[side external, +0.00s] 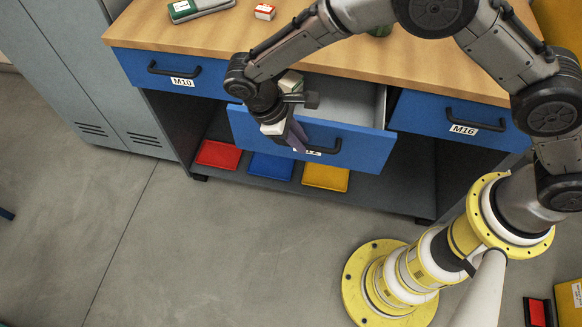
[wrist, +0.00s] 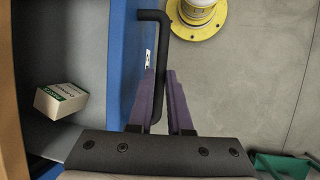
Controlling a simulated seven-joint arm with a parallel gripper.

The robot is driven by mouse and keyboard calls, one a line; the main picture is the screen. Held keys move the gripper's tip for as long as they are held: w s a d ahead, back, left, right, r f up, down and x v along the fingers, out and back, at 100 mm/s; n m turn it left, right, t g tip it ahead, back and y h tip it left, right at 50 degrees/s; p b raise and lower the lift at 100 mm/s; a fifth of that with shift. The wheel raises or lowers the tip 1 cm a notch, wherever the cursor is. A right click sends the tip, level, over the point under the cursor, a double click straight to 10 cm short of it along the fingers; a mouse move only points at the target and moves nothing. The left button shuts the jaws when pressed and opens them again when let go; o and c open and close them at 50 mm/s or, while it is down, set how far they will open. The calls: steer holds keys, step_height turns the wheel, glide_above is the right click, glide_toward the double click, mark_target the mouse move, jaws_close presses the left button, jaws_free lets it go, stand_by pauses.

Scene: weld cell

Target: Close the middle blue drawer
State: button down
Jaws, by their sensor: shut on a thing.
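The middle blue drawer (side external: 362,148) is pulled out from under the wooden bench top, and its grey interior shows. Its blue front (wrist: 122,62) runs up the wrist view. A black bar handle (side external: 325,150) is on that front; the handle also shows in the wrist view (wrist: 163,40). My gripper (side external: 298,136) is at the left part of the handle, with its purple fingers (wrist: 163,95) shut around the bar. The fingers and handle partly hide the drawer's label. A small white and green box (wrist: 61,101) lies inside the drawer.
Blue drawers M10 (side external: 155,72) and M16 (side external: 455,120) on either side are shut. Red (side external: 218,154), blue (side external: 270,166) and yellow (side external: 325,176) bins sit on the shelf below. A grey cabinet (side external: 90,80) stands at left.

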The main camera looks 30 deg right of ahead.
steer(key=w+d, duration=1.1)
steer(key=shift+w+d, duration=0.15)
steer(key=shift+w, duration=0.1)
steer(key=shift+r, duration=0.1)
steer(key=c, duration=0.8)
jaws_free()
steer(key=shift+c, duration=0.2)
steer(key=v, duration=1.3)
steer(key=shift+r, duration=0.35)
